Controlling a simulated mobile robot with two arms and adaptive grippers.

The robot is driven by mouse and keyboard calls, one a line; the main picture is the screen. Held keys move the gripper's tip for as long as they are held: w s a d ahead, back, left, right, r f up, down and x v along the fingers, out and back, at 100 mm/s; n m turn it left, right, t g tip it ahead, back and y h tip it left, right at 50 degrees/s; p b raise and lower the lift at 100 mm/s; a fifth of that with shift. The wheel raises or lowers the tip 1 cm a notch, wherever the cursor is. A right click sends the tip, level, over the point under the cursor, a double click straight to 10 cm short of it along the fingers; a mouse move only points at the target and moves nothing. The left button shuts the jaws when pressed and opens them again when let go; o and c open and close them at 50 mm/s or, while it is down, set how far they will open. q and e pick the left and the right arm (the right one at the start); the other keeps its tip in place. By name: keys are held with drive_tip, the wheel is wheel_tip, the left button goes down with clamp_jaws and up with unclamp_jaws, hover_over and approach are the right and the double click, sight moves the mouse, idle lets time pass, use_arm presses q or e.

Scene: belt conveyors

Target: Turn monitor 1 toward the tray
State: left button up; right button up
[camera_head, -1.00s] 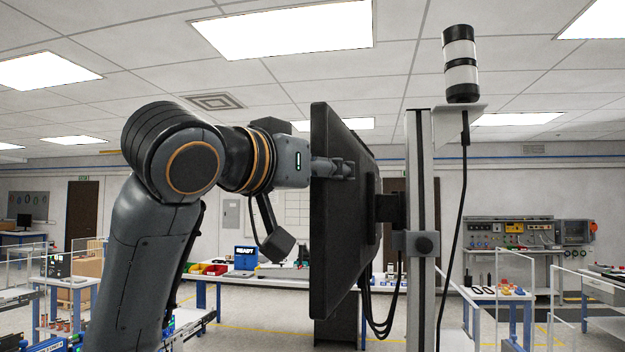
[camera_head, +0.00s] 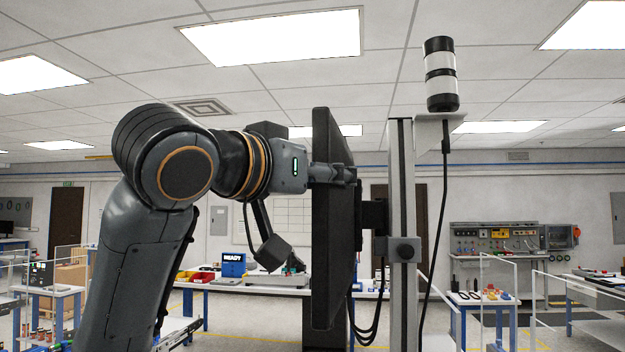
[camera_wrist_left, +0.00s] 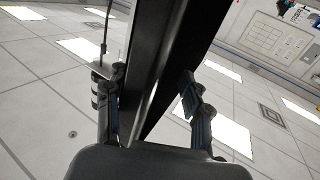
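Monitor 1 (camera_head: 328,260) is a black panel seen nearly edge-on in the middle of the head view. A bracket (camera_head: 374,214) joins it on its right side to an upright grey post (camera_head: 402,180). My left gripper (camera_head: 335,174) comes from the left and straddles the monitor's upper part. The exact contact is partly hidden. No tray can be made out, and my right gripper is not in view.
A black-and-white signal light (camera_head: 441,75) stands on top of the post. Cables (camera_head: 370,325) hang below the monitor. A workbench with a blue box (camera_head: 233,265) and bins is behind. A test panel bench (camera_head: 497,240) is at the right rear.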

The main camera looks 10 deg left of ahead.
use_arm(q)
drive_tip(key=shift+w, duration=0.1)
idle(0.4)
drive_tip(key=v, duration=1.1)
drive_tip(key=shift+s, duration=0.4)
drive_tip(key=shift+a, duration=0.1)
drive_tip(key=shift+s+a+r, duration=0.1)
drive_tip(key=shift+s, duration=0.1)
drive_tip(key=shift+w, duration=0.15)
